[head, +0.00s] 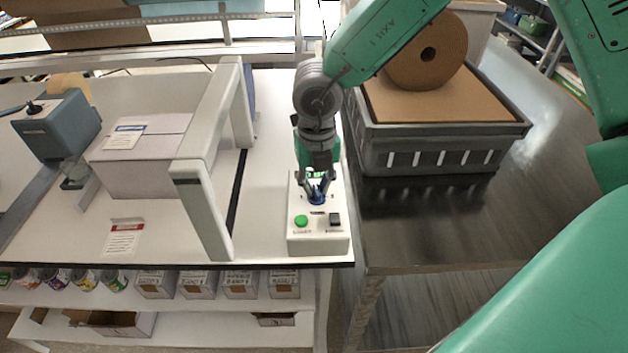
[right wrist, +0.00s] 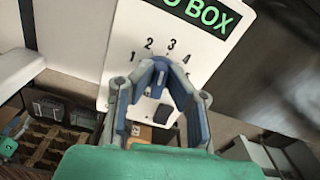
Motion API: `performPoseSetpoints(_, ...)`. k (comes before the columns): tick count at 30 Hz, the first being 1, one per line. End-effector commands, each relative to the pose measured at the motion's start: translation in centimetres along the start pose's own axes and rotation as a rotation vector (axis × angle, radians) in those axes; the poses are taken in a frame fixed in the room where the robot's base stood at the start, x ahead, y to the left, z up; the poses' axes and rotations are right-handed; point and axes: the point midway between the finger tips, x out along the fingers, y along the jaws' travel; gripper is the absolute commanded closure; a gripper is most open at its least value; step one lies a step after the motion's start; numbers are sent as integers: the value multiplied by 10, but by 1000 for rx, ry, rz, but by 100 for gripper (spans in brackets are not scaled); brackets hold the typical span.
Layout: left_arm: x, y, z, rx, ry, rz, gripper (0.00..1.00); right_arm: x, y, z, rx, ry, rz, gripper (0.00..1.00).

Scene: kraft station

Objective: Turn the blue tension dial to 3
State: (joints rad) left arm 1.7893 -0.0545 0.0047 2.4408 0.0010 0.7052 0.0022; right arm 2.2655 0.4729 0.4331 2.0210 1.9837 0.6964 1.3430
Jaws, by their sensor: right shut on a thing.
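The white control box (head: 318,243) stands at the front right of the white bench, with a green button (head: 301,221) and a dark switch (head: 335,219) on its top. The blue tension dial (head: 318,195) sits on the box, partly covered by my right gripper (head: 317,188), which points down and is shut on it. In the right wrist view the fingers of my right gripper (right wrist: 160,85) close around the dial. Printed numbers 1 to 4 show around it, with 5 partly covered. The dial's pointer is too unclear to read. My left gripper is not in view.
A white frame arch (head: 200,180) spans the bench left of the box, with a pale carton (head: 150,165) beside it. Right of the box, a grey crate (head: 430,148) with a brown roll (head: 430,50) stands on a dark table. Bare table lies in front of the crate.

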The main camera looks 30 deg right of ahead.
Motion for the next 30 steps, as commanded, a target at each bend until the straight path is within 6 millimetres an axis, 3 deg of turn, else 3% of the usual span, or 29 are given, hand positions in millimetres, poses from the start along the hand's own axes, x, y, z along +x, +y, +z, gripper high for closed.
performPoseSetpoints(12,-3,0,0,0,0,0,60,5,-3,-6,176,15,-10,100)
performPoseSetpoints(28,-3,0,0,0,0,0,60,5,-2,-6,195,15,-8,100)
performPoseSetpoints(30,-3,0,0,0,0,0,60,5,-2,-6,195,15,-8,69)
